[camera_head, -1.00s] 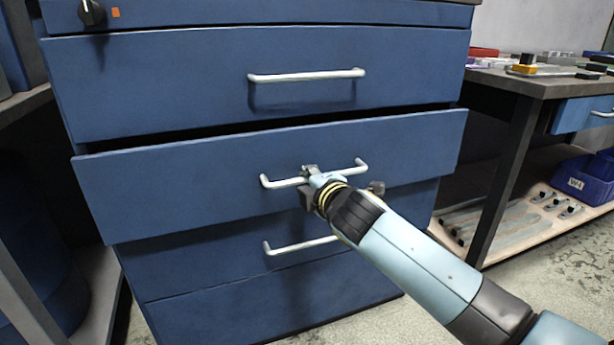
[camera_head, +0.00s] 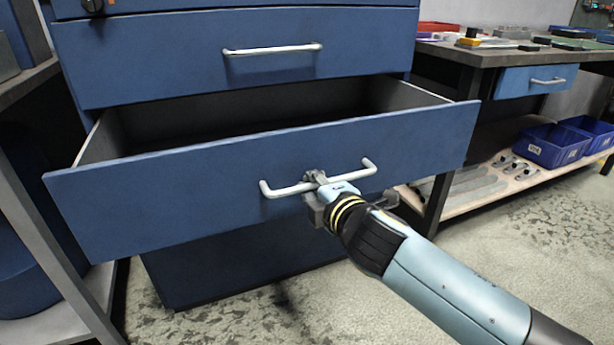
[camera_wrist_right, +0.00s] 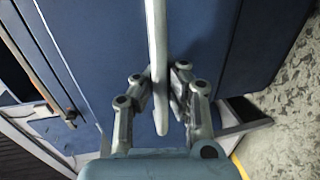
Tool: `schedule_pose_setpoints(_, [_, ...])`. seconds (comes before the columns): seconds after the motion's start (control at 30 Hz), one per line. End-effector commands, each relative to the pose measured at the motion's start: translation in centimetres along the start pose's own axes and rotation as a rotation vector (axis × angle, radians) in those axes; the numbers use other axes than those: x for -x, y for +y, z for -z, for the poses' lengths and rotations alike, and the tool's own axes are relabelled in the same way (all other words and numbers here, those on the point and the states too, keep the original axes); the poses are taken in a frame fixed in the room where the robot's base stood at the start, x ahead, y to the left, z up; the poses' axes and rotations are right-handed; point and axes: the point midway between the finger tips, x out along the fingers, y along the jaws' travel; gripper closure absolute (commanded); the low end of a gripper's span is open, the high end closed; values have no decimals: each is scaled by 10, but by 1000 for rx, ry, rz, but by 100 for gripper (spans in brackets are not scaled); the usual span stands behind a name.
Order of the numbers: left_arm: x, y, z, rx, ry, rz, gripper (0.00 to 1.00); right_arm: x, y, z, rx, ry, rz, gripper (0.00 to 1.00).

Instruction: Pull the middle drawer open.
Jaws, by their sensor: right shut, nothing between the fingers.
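The blue middle drawer (camera_head: 160,200) stands well out of the cabinet, and its dark inside shows from above. Its silver bar handle (camera_head: 285,190) runs across the front. My right gripper (camera_head: 316,182) is at the middle of this handle, its fingers shut, with the arm reaching in from the lower right. In the right wrist view the handle (camera_wrist_right: 157,60) runs up and down in front of my right gripper (camera_wrist_right: 158,98), a finger linkage showing on each side. The fingertips are partly hidden by the handle. My left gripper is not in view.
The upper drawer (camera_head: 180,60) is shut, with its own handle (camera_head: 272,50). The cabinet's lower part (camera_head: 230,265) is mostly covered by the open drawer. A workbench (camera_head: 490,52) with blue bins (camera_head: 550,146) on its shelf stands at right. Floor in front is clear.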

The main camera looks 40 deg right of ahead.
Motion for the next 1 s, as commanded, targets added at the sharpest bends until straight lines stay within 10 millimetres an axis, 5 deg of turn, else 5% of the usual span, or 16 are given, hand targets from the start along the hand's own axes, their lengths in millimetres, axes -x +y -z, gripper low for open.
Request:
schedule_pose_setpoints(0.53, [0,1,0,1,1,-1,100,6,0,0,-1,0,-1,100])
schedule_pose_setpoints(0.83, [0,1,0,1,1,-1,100,6,-1,0,0,0,-1,64])
schedule_pose_setpoints(1.0, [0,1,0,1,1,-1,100,6,-1,0,0,0,-1,64])
